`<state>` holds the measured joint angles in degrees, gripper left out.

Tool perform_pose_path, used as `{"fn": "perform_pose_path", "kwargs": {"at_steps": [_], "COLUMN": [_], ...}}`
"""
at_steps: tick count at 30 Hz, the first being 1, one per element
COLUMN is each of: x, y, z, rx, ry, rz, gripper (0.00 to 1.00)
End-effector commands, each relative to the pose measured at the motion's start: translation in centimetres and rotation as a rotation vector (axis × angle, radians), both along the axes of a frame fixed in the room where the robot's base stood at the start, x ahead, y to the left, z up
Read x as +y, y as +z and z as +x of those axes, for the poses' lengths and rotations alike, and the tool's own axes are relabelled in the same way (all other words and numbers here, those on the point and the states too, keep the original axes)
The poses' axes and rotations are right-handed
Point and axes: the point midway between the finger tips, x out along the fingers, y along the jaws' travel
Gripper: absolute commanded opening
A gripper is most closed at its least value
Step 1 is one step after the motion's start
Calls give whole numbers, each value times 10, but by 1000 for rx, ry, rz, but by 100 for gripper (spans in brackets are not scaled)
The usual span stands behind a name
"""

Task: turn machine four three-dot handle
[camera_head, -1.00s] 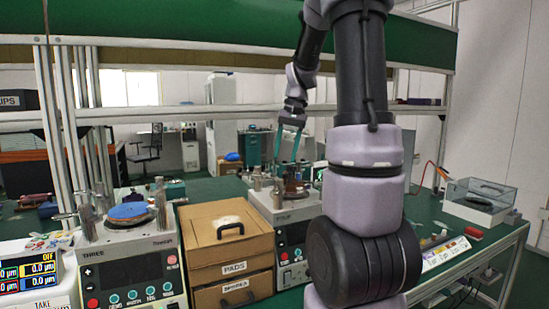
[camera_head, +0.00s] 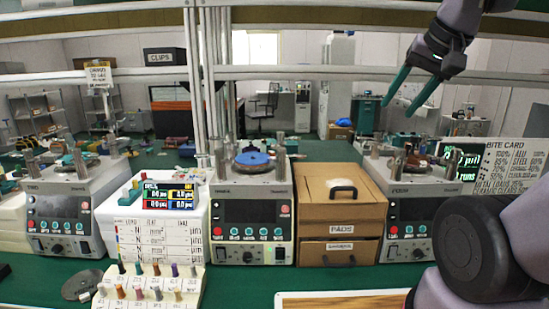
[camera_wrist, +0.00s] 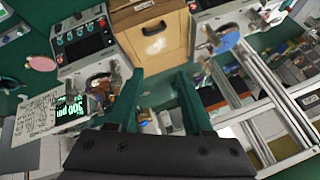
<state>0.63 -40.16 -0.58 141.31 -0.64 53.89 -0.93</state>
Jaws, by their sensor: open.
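Machine four (camera_head: 410,225) stands at the right in the head view, with a dark front panel and a reddish-brown round plate (camera_head: 398,163) on top among metal posts. In the wrist view, machine four (camera_wrist: 85,42) is at the upper left, tilted. Small fittings show on its top, but I cannot make out dots on any handle. My gripper (camera_head: 397,108) is open and empty, its two teal fingers pointing down, above and apart from machine four in the head view. The fingers also show in the wrist view (camera_wrist: 160,80), below the wooden box.
A wooden drawer box (camera_head: 343,195) stands left of machine four. Machine three (camera_head: 250,205) with a blue disc (camera_head: 252,159) is left of that. Another machine (camera_head: 65,210) stands farther left. A bite card (camera_head: 512,165) and green display (camera_head: 462,158) are at the right. A shelf rail crosses behind.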

Motion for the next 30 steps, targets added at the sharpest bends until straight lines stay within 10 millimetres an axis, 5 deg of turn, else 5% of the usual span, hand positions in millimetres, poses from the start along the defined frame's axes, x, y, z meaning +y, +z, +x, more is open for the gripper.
{"fn": "perform_pose_path", "kwargs": {"at_steps": [9, 14, 24, 30], "x": [5, -3, -74, -136], "y": [-1, 8, 44, 37], "z": [-11, 8, 144, 231], "rx": [-33, -10, 120, 175], "ry": [5, -44, -398, -638], "rz": [-1, 0, 2, 0], "gripper": [51, 51, 51, 51]}}
